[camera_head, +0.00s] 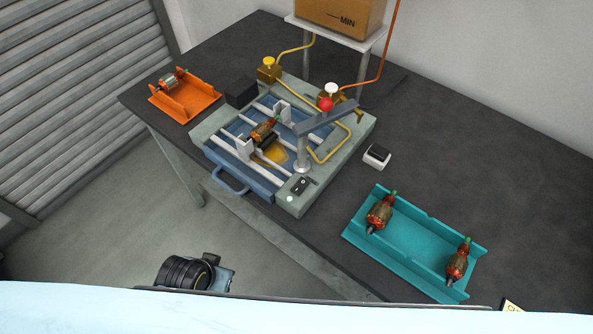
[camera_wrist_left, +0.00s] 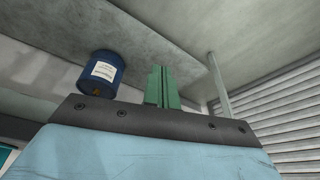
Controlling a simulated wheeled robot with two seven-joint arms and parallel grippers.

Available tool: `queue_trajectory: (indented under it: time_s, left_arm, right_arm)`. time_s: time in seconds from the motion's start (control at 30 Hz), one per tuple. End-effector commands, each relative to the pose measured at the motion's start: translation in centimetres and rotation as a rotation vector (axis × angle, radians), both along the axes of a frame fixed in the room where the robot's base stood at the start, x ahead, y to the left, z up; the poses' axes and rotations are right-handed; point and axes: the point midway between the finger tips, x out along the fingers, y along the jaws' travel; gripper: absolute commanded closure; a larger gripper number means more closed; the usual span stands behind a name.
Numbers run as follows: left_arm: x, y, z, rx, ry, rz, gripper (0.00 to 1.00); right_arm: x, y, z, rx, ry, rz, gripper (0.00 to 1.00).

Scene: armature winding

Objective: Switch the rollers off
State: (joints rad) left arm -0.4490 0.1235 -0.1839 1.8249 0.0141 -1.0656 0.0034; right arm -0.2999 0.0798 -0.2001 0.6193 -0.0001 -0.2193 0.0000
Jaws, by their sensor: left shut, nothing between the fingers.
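The winding machine (camera_head: 349,154) stands on the dark table, with blue slide, white rails and a grey post and arm. A copper-and-dark armature (camera_head: 264,130) lies in its middle, above a dark roller (camera_head: 268,143). A small black switch (camera_head: 301,185) is at the machine's front corner, beside a pale lit lamp (camera_head: 290,198). A separate white-and-black box (camera_head: 377,155) sits on the table to the right; its position setting is too small to read. My left gripper (camera_wrist_left: 162,87) shows only in the left wrist view, its green fingers shut and empty, away from the machine. My right gripper is not in view.
A teal tray (camera_head: 415,245) with two armatures lies at the right; an orange tray (camera_head: 205,98) with one lies at the back left. A red knob (camera_head: 326,104), yellow tubes and a cardboard box (camera_head: 340,14) on a stand are behind. A blue can (camera_wrist_left: 101,74) shows in the wrist view.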

Motion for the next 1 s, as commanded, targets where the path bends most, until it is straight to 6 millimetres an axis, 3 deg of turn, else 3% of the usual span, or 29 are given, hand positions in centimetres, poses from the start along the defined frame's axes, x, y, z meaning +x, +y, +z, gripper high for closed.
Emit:
queue_trajectory:
  time_s: [0.03, 0.17, 0.3, 0.4, 0.6, 1.0]
  left_arm:
    - [1.2, -0.5, 3.0, -0.010, -0.037, -0.013, 1.00]
    - [4.4, -2.7, 10.3, -0.049, -0.151, -0.071, 1.00]
    - [8.3, -7.4, 18.5, -0.133, -0.347, -0.202, 1.00]
    - [10.0, -10.4, 22.1, -0.190, -0.458, -0.290, 1.00]
    - [10.8, -13.2, 25.1, -0.250, -0.552, -0.369, 1.00]
    - [11.0, -13.5, 25.2, -0.255, -0.560, -0.374, 1.00]
  right_arm:
    - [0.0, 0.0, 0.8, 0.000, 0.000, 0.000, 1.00]
    - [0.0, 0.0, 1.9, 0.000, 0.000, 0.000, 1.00]
    - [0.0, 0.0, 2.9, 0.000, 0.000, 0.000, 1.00]
    - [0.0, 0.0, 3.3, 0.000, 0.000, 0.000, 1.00]
    - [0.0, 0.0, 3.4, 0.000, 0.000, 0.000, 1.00]
    - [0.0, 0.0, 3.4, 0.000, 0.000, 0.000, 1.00]
